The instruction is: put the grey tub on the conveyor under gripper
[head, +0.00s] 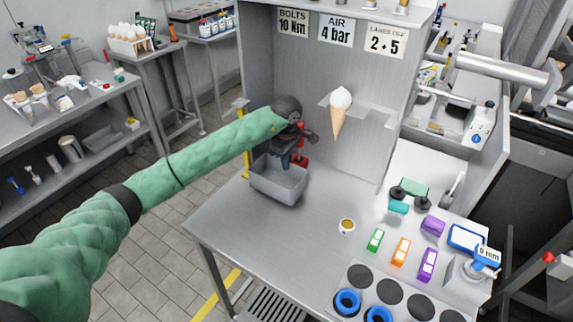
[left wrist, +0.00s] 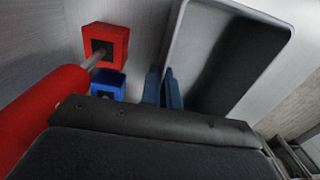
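The grey tub (head: 277,186) is an open, rectangular box at the back left of the steel worktop; I cannot tell whether it rests there or hangs just above it. My left gripper (head: 287,162) reaches down to the tub's far rim. In the left wrist view, its blue fingers (left wrist: 163,88) are close together at the wall of the tub (left wrist: 179,42), one on each side, and look shut on it. The tub's inside looks empty. I cannot make out a conveyor. My right gripper is not in view.
A red block (left wrist: 105,43), a blue block (left wrist: 108,84) and a red cylinder (left wrist: 45,118) are close beside the left gripper. A model ice-cream cone (head: 339,112) is on the back panel. A small cup (head: 347,226) stands on the worktop (head: 245,225), whose middle is clear.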

